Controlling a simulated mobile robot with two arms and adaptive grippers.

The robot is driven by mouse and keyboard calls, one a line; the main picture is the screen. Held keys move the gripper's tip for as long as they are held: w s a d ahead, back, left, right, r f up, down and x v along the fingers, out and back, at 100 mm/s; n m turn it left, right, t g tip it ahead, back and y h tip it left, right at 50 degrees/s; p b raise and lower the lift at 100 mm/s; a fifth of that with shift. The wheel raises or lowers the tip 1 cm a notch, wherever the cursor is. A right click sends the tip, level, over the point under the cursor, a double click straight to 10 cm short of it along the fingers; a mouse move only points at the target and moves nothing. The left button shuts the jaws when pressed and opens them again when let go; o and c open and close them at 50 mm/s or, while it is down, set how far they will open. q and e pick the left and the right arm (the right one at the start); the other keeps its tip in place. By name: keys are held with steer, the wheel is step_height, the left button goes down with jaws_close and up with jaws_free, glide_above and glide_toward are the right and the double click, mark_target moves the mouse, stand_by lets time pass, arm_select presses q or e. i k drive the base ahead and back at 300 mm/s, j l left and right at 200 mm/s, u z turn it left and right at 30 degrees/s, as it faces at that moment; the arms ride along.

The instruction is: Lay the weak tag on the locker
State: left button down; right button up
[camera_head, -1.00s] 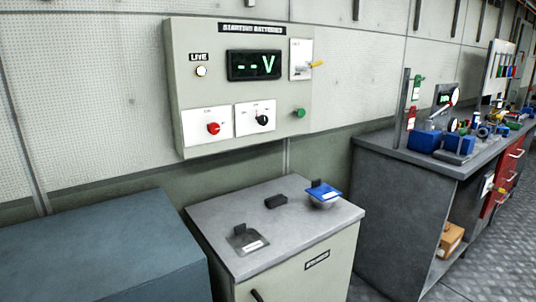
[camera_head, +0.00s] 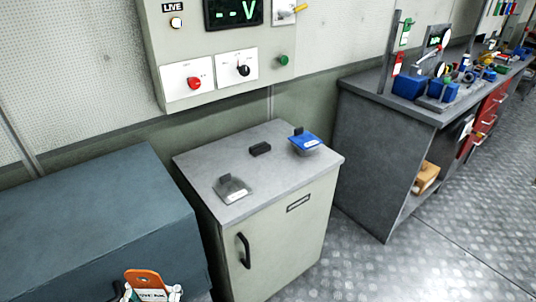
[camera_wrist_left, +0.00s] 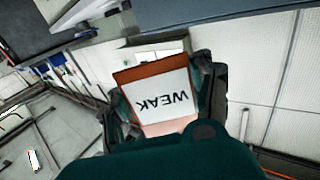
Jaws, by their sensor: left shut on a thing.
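The weak tag (camera_head: 143,277), orange with a white label, shows at the bottom left of the head view. In the left wrist view the tag (camera_wrist_left: 163,98) reads WEAK upside down. My left gripper (camera_head: 148,294) is shut on the tag and holds it in front of the blue-grey box. Its dark fingers lie on both sides of the tag in the wrist view. The locker (camera_head: 262,235) appears to be the pale cabinet with a grey top, to the right of the tag and apart from it. My right gripper is not in view.
On the cabinet top are a dark grey tag-like piece (camera_head: 231,188), a small black block (camera_head: 260,149) and a blue-topped piece (camera_head: 305,142). The blue-grey box (camera_head: 90,225) stands left. A battery panel (camera_head: 215,70) hangs above. A cluttered workbench (camera_head: 375,145) stands right.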

mark_target(279, 175)
steer(key=i+l+u, duration=0.1)
steer(key=l, duration=0.25)
steer(key=i+l, duration=0.25)
steer(key=l, duration=0.15)
steer(key=i+l+u, duration=0.15)
steer(key=l, duration=0.2)
steer(key=i+l+u, duration=0.1)
steer(key=l, duration=0.3)
steer(key=i+l, duration=0.2)
steer(key=l, duration=0.2)
steer(key=i+l+u, duration=0.15)
steer(key=l, duration=0.25)
steer(key=i+l+u, duration=0.1)
steer(key=l, duration=0.3)
steer(key=i+l, duration=0.15)
steer(key=l, duration=0.3)
steer(key=j+u, duration=0.05)
